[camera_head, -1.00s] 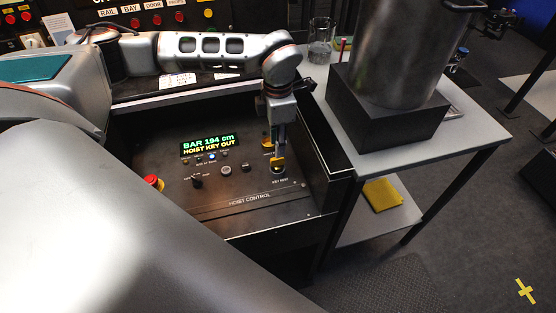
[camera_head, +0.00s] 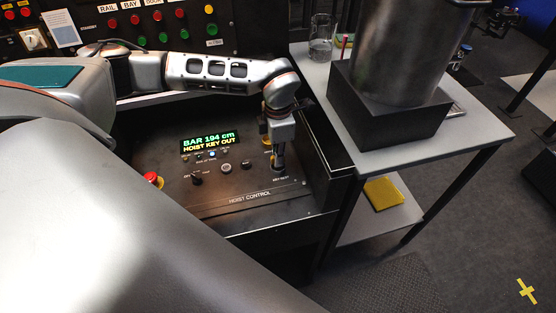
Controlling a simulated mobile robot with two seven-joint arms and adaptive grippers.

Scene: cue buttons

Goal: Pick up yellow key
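The hoist control panel (camera_head: 215,200) slopes below my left arm, with a lit display (camera_head: 210,141) reading "BAR 194 cm" and "HOIST KEY OUT". My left gripper (camera_head: 278,168) points down at the key rest at the panel's right side, just above its "KEY REST" label. The yellow key is hidden at the fingers, and I cannot tell whether they have closed on it. A small yellow part (camera_head: 267,141) shows just left of the gripper, higher on the panel. My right gripper is not in view.
A red button (camera_head: 152,178) and a black knob (camera_head: 197,180) are on the panel. The dark side wall (camera_head: 330,165) stands close right of the gripper. Beyond it, a table carries a large metal pot (camera_head: 400,50) on a black block (camera_head: 390,110). A yellow cloth-like item (camera_head: 383,194) lies on the lower shelf.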

